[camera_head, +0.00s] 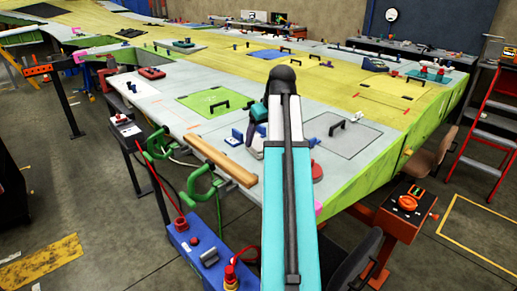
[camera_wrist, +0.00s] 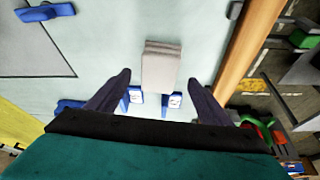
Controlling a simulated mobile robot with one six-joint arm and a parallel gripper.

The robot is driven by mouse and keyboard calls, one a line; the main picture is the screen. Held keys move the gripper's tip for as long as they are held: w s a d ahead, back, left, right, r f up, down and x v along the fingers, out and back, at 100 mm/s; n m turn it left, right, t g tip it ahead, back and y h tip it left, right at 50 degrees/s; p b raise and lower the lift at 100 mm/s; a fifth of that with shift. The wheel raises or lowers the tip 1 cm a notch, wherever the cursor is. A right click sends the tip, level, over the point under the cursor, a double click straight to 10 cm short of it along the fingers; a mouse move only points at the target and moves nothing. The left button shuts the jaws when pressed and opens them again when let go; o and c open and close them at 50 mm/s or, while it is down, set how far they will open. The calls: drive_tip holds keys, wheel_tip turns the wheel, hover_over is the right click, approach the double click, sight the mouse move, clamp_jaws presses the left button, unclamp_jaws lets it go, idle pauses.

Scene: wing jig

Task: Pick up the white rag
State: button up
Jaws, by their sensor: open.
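The white rag (camera_wrist: 161,67) looks like a small, folded, off-white block with layered edges. It lies on the pale grey wing surface in the wrist view. My gripper (camera_wrist: 159,80) is open, with one dark finger on each side of the rag and visible gaps between. In the head view my gripper (camera_head: 250,140) is over the near edge of the wing, largely behind my arm.
Blue blocks with white labels (camera_wrist: 172,100) stand just below the rag in the wrist view. A wooden bar (camera_head: 221,160) runs along the wing edge, with green clamps (camera_head: 203,187) beside it. Other blue fixtures (camera_wrist: 45,12) are on the surface. A green panel (camera_head: 214,102) lies farther back.

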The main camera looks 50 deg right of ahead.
sight(260, 144)
drive_tip(key=shift+p+x, duration=0.8)
drive_tip(key=shift+x, duration=1.6)
drive_tip(key=shift+f, duration=0.2)
drive_tip(key=c, duration=1.1)
drive_tip(key=shift+r+b, duration=0.75)
drive_tip(key=shift+r, duration=1.1)
drive_tip(key=s+d+b, duration=0.1)
drive_tip(key=s+d, duration=0.2)
drive_tip(key=s, duration=0.1)
drive_tip(key=s+d+r+b, duration=0.1)
drive_tip(key=s+d, duration=0.2)
drive_tip(key=s, duration=0.2)
drive_tip(key=s+d+b, duration=0.1)
drive_tip(key=s+d, duration=0.1)
drive_tip(key=s, duration=0.2)
drive_tip(key=shift+s+d+r+b, duration=0.25)
drive_tip(key=shift+d+r+b, duration=0.1)
drive_tip(key=shift+d, duration=0.05)
